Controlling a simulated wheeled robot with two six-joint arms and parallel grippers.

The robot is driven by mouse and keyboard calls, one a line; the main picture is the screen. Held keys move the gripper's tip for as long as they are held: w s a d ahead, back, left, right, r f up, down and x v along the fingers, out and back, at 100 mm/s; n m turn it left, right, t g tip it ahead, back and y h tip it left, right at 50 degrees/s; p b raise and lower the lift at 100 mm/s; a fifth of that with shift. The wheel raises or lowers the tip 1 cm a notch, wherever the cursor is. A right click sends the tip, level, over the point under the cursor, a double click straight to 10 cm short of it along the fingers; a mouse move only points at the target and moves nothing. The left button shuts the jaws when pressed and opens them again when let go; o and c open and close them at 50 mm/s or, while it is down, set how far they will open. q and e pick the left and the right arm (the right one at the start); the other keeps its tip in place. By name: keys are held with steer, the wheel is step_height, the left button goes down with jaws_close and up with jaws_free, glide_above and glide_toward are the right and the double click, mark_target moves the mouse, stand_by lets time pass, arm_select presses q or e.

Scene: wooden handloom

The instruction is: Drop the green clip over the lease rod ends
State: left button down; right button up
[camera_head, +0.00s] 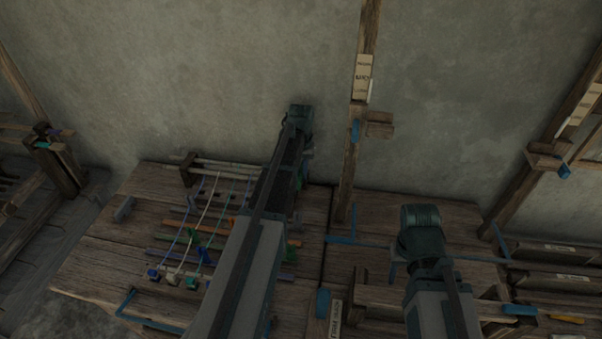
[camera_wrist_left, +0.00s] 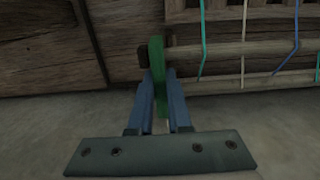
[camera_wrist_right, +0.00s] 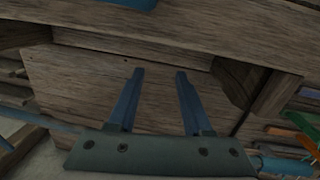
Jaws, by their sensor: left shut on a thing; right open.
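The green clip (camera_wrist_left: 157,62) stands upright between the blue fingers of my left gripper (camera_wrist_left: 159,74), which is shut on it. In the left wrist view the lease rods (camera_wrist_left: 220,48) run in from the right, one above the other. Their left ends are close beside the clip; I cannot tell if it touches them. In the head view the rods (camera_head: 228,164) lie at the back of the wooden table, and my left arm hides their right ends. My right gripper (camera_wrist_right: 154,73) is open and empty, over wooden boards.
Coloured cords (camera_head: 207,217) run forward from the rods over several coloured sticks to small weights at the front. A wooden post (camera_head: 352,160) rises right of my left arm. The wall stands close behind.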

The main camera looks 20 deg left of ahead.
arm_select(q)
steer(key=c, duration=0.8)
jaws_free()
steer(key=shift+r, duration=0.1)
step_height(320, 180, up, 14)
steer(key=p, duration=1.3)
steer(key=shift+p, duration=0.4)
steer(key=shift+f, duration=0.2)
